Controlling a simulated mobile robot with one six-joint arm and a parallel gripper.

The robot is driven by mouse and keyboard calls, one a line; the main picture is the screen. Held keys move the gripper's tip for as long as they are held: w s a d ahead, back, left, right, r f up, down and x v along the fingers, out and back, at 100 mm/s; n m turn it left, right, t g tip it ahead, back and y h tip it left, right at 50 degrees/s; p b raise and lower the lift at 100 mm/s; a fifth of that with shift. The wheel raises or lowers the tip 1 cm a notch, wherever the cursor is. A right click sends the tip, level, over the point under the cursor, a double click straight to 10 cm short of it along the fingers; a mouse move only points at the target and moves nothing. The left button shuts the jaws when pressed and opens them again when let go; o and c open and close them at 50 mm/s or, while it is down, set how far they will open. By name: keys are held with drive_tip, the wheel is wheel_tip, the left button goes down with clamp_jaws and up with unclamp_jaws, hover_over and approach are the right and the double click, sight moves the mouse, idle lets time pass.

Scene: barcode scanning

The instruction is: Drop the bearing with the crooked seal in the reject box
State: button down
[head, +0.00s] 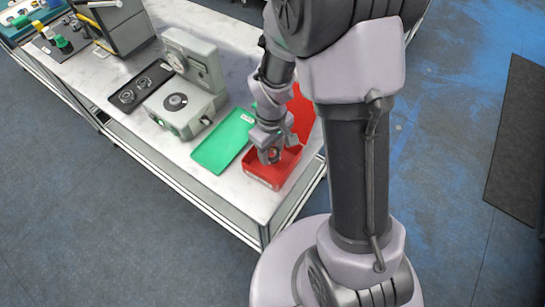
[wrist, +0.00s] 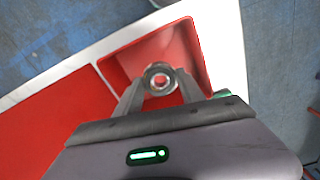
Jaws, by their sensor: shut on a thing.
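My gripper (head: 271,157) is shut on a ring-shaped metal bearing (wrist: 160,79). In the wrist view the bearing sits between the tips of both fingers, with the red interior of the box behind it. The red box (head: 265,180) stands near the front right corner of the bench, and my gripper is over its opening. The box also shows in the wrist view (wrist: 122,57), around the fingertips. I cannot make out the bearing's seal at this size. I cannot tell how high the bearing is above the box floor.
A green tray (head: 222,143) lies just left of the red box. A red surface (head: 301,112) lies behind it, partly hidden by my arm. A grey device with a round dial (head: 178,101) and a black tray with bearings (head: 152,78) stand further left on the white bench.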

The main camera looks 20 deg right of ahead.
wheel_tip(320, 180, down, 3)
drive_tip(key=shift+s+d+f+b, duration=0.1)
drive_tip(key=shift+f+b, duration=0.05)
drive_tip(key=shift+b, duration=0.35)
drive_tip(key=shift+f+b, duration=0.5)
drive_tip(key=shift+f, duration=0.1)
drive_tip(key=c, duration=0.7)
unclamp_jaws()
wheel_tip(320, 180, up, 14)
drive_tip(key=f+p, duration=0.1)
drive_tip(key=p, duration=0.4)
wheel_tip(320, 180, up, 12)
drive_tip(key=r+m+t, duration=0.1)
drive_tip(key=m+t, duration=0.2)
drive_tip(key=m, duration=0.1)
hover_over(272, 158)
drive_tip(key=s, duration=0.3)
drive_tip(key=s+a+r+m+t+y, duration=0.2)
drive_tip(key=s+r+m, duration=0.3)
drive_tip(key=s, duration=0.3)
drive_tip(key=shift+s+a+r+m+t, duration=0.3)
drive_tip(key=shift+s+a+r+t, duration=0.1)
drive_tip(key=shift+a+r, duration=0.4)
